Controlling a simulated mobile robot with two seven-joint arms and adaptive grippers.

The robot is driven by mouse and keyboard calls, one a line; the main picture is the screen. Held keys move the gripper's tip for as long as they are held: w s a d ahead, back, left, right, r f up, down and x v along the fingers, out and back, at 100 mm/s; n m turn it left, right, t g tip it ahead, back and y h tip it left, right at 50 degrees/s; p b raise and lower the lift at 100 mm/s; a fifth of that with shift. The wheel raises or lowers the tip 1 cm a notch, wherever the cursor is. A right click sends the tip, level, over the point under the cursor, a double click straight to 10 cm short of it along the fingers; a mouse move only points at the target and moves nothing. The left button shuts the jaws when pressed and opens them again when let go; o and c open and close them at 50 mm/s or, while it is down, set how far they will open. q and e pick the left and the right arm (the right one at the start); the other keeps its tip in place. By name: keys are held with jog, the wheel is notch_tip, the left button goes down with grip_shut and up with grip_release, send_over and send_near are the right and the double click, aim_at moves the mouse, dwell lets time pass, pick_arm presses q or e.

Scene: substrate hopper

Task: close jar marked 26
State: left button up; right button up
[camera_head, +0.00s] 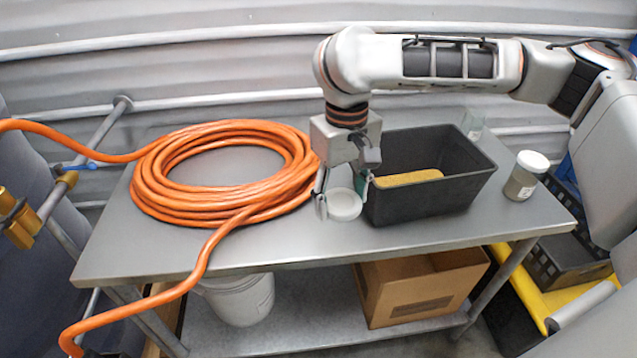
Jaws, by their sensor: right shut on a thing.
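My right gripper (340,192) reaches down from above, left of the black bin, and is shut on a round white lid (345,205). The lid is over the steel table, beside the bin's left wall; I cannot tell whether it touches the tabletop. A clear jar (473,125) without a visible lid stands behind the bin, partly hidden by it. Another jar (520,185) with a white lid on it and greyish contents stands right of the bin. No number is readable on either jar. A small greenish patch shows behind the gripper, too hidden to identify. My left gripper is out of view.
The black bin (430,205) holds a yellowish-brown block (408,178). A coiled orange hose (160,205) covers the left of the steel table (440,236) and hangs over its front edge. A cardboard box (390,300) and a white bucket (240,300) are below.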

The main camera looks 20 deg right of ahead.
aim_at(358, 197)
jog(key=d+m, duration=0.1)
jog(key=d, duration=0.2)
jog(key=shift+d+f+m, duration=0.1)
jog(key=shift+m, duration=0.3)
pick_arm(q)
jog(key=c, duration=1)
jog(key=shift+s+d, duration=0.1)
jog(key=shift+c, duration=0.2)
pick_arm(e)
jog(key=shift+s+d, duration=0.1)
